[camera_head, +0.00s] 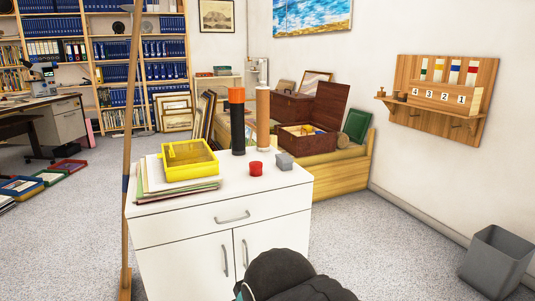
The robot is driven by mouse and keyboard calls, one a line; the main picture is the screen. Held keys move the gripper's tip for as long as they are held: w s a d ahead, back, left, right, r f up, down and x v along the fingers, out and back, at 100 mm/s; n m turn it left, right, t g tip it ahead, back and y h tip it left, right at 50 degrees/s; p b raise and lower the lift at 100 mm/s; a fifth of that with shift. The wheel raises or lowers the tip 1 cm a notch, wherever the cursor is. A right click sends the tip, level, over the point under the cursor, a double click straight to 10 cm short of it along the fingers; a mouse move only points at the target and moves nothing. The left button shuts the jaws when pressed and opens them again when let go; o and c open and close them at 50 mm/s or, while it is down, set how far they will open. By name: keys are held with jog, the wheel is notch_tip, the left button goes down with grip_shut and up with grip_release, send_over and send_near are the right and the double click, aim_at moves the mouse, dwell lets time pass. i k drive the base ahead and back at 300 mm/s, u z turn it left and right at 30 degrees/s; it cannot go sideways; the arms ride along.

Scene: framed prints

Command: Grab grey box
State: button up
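A small grey box (285,161) stands on top of the white cabinet (221,217), near its right back corner. A small red container (256,169) stands just to its left, apart from it. A dark rounded part of my own arm shows at the bottom of the picture, in front of the cabinet and below the box. The fingers of my gripper do not show, and nothing is seen touching the grey box.
A yellow tray (187,158) on papers, a black-and-orange cylinder (237,122) and a pale cylinder (262,118) share the cabinet top. A wooden pole (127,160) stands at its left. A grey bin (494,261) is at right. Carpet between cabinet and bin is clear.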

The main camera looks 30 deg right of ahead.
aim_at(283, 162)
jog(key=i, duration=1.25)
jog(key=z, duration=1.4)
